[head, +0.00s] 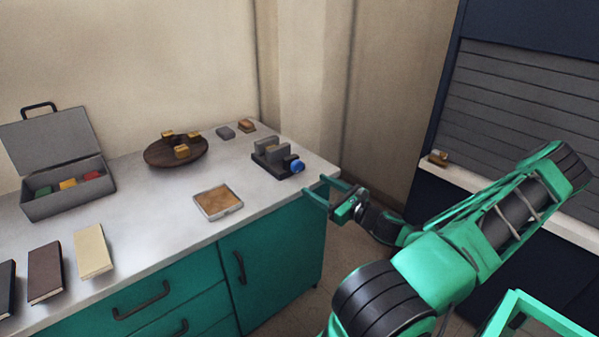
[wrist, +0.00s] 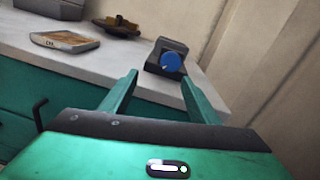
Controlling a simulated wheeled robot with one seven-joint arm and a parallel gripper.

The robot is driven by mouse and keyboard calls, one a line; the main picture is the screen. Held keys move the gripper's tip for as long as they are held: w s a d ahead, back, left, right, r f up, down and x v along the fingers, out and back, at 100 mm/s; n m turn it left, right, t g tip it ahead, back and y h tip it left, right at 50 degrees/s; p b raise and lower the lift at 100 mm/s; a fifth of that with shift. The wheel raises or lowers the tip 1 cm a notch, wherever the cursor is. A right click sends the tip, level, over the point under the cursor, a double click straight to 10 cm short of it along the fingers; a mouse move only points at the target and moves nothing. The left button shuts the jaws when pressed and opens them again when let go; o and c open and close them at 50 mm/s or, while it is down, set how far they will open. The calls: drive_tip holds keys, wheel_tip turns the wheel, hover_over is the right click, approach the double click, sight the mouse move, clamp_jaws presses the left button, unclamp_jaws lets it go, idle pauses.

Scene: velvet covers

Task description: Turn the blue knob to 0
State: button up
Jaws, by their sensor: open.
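The blue knob (head: 297,165) is on the right side of a dark grey block-like device (head: 271,159) near the right end of the counter. In the wrist view the blue knob (wrist: 170,62) faces me on the device (wrist: 157,50), with a small light mark near its lower edge; I cannot read any numbers. My gripper (head: 318,194) is open and empty, at the counter's right front edge, apart from the knob and nearer to me. In the wrist view the knob shows beyond and between the two fingers (wrist: 160,85).
The grey counter (head: 150,220) holds an open toolbox (head: 68,197), a round brown tray (head: 160,153) with brass pieces, a square tan-topped tray (head: 217,202), two small blocks at the back, and books at left. A wall stands behind; a shuttered dark cabinet (head: 520,100) is at right.

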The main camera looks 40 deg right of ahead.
sight(299, 168)
drive_tip(key=shift+m+h, duration=0.5)
drive_tip(key=shift+m, duration=0.1)
drive_tip(key=w, duration=0.3)
drive_tip(key=w+d, duration=0.1)
drive_tip(key=w, duration=0.6)
drive_tip(key=shift+w+d+r, duration=0.25)
drive_tip(key=shift+d, duration=0.05)
drive_tip(key=c, duration=1.1)
